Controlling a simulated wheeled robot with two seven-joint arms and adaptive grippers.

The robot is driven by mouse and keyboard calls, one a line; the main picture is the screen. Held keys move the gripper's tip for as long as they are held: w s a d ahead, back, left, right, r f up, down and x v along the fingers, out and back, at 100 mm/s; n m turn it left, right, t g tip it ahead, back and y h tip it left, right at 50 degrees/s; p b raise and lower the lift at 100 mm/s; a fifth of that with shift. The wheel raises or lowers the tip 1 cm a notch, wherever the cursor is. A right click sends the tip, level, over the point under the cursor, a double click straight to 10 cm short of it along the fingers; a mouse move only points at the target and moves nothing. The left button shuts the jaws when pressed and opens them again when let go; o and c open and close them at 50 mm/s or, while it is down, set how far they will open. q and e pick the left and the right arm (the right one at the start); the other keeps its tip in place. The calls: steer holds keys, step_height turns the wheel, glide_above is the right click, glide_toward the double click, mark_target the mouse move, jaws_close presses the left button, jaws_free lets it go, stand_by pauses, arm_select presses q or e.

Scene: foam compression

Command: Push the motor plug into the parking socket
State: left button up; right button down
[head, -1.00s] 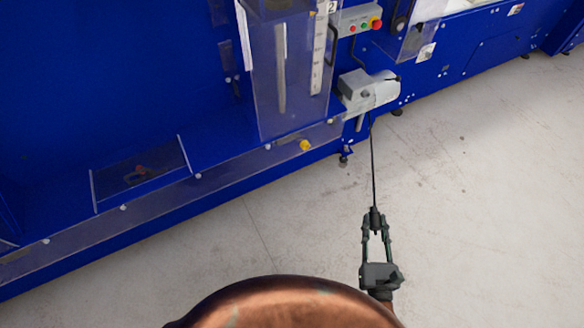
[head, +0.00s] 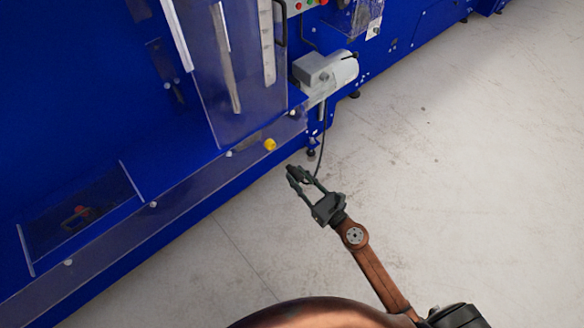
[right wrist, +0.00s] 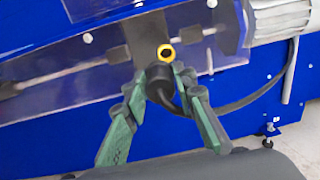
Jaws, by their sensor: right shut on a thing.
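My right gripper (head: 300,177) is shut on the black motor plug (head: 294,171), in front of the blue machine. In the right wrist view, the fingertips of the right gripper (right wrist: 164,84) clasp the dark plug (right wrist: 159,78) from both sides. The yellow-ringed parking socket (head: 270,145) is on the machine's lower front, up and left of the plug. In the right wrist view the socket (right wrist: 166,52) shows just above the plug. The head view shows the plug apart from the socket. My left gripper is not in view.
A black cable (head: 321,150) runs from the plug up to the pale motor (head: 328,72) on the machine's side. The clear guard (head: 225,70) stands above the socket. Bare grey floor (head: 450,190) lies to the right.

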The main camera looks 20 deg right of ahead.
mark_target(295, 169)
steer(key=w, duration=0.1)
steer(key=w+f, duration=0.1)
steer(key=w+b, duration=0.1)
steer(key=shift+w+d+f+y, duration=0.15)
steer(key=shift+d+f+y, duration=0.05)
steer(key=shift+f+y, duration=0.1)
steer(key=shift+w+r, duration=0.1)
steer(key=shift+w, duration=0.4)
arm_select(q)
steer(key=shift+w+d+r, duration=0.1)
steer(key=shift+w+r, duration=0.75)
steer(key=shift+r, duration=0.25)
arm_select(e)
steer(key=shift+x, duration=2.95)
steer(key=shift+w, duration=0.1)
steer(key=shift+x, duration=1.15)
steer(key=c, duration=1.5)
jaws_free()
steer(key=shift+a, duration=0.1)
